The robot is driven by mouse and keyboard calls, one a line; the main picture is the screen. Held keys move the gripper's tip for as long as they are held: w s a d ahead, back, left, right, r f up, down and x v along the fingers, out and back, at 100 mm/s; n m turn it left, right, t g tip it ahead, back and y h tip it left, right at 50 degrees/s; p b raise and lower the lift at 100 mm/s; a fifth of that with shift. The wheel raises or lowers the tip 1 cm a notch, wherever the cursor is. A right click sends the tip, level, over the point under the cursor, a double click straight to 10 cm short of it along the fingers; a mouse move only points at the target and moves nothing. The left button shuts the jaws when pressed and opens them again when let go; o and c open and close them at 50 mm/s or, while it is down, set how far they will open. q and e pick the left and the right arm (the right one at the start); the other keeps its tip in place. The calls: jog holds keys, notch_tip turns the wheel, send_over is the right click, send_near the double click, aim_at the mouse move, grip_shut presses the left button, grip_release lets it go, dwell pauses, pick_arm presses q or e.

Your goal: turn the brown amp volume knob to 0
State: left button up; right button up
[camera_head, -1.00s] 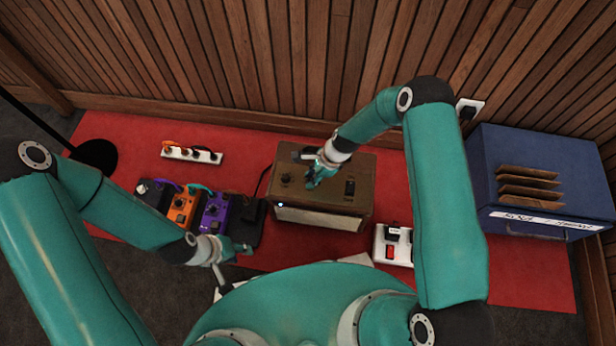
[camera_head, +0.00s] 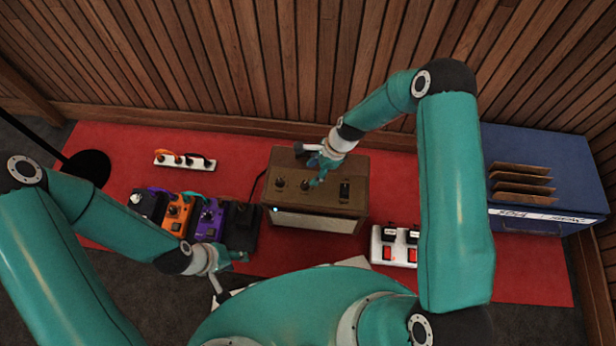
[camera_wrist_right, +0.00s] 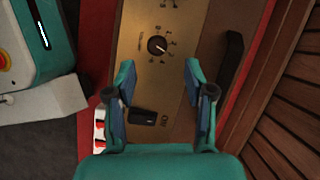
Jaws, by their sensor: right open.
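The brown amp (camera_head: 335,192) stands on the red mat, its top panel facing up. Two dark knobs show on the panel, a left one (camera_head: 280,183) and a right one (camera_head: 305,185). In the right wrist view, one dark knob (camera_wrist_right: 157,45) sits in a ring of marks, its pale pointer toward the lower right. The lettering is too small to read surely. My right gripper (camera_head: 306,166) is open over the amp; in its wrist view the empty fingers (camera_wrist_right: 160,88) straddle bare panel below that knob, apart from it. My left gripper (camera_head: 236,275) is open and empty, in front of the pedals.
A black switch (camera_wrist_right: 142,117) is by the right fingers, and a dark handle (camera_wrist_right: 231,60) is beside them. Pedals (camera_head: 180,215) stand left of the amp, a power strip (camera_head: 184,162) behind them. A white switch box (camera_head: 393,245) and blue case (camera_head: 540,180) are right.

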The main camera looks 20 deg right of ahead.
jog(key=shift+v, duration=2.75)
jog(key=shift+w, duration=0.1)
